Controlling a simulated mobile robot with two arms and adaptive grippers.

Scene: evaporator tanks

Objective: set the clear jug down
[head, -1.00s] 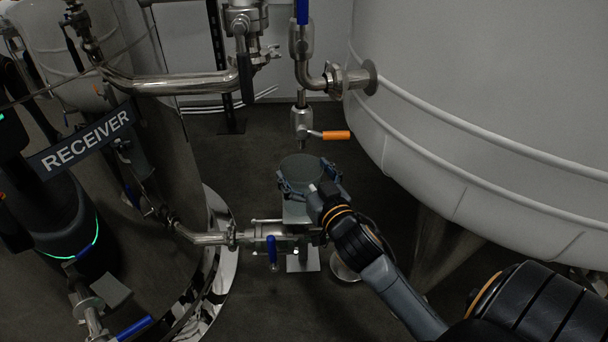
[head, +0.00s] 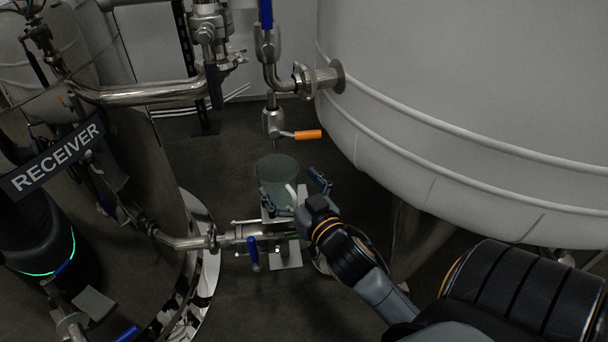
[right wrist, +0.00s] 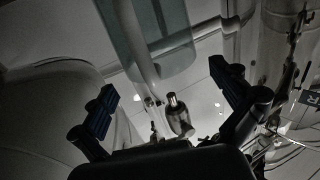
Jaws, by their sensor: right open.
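The clear jug (head: 277,172) stands upright on a small pale stand plate (head: 270,217), below the valve with the orange handle. Its handle faces my right gripper (head: 296,195). That gripper is open, with its blue-grey fingers spread on the near side of the jug, one to each side of the handle. In the right wrist view the clear jug (right wrist: 165,30) and its pale handle show beyond the open fingers, with a gap between them and nothing held. The jug's contents cannot be made out. My left gripper is not in view.
The orange-handled valve (head: 306,134) hangs above the jug. A large pale tank (head: 470,120) bulges close on the right. The receiver tank (head: 150,180) and a pipe with a blue-handled valve (head: 254,254) are at left and below. Dark floor lies behind the jug.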

